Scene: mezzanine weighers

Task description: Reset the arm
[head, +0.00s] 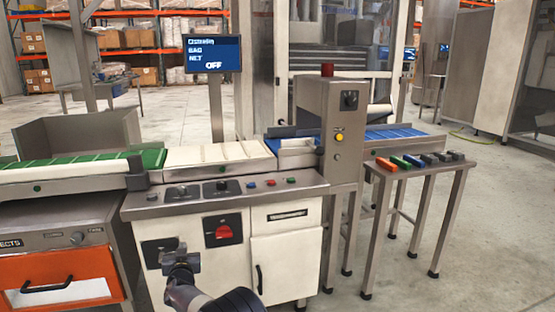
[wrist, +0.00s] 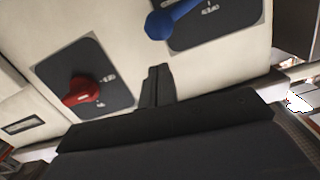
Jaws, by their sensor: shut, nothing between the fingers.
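My gripper (head: 181,250) is in front of the white cabinet (head: 284,262) of the weighing machine, before the left dark plate (head: 152,249). In the wrist view its fingers (wrist: 157,84) are together with nothing between them. A red rotary switch (head: 223,231) sits on the dark plate to the right of my gripper in the head view; it also shows in the wrist view (wrist: 83,91). A blue lever (wrist: 170,20) on a plate with lettering that includes "OPEN" shows at the top of the wrist view. My gripper hides it in the head view.
The display (head: 212,53) reads "OFF". A green belt (head: 80,163) and an orange reject drawer (head: 62,284) are on the left. A side table (head: 425,174) with several coloured blocks stands on the right. Open floor (head: 480,240) lies beyond it.

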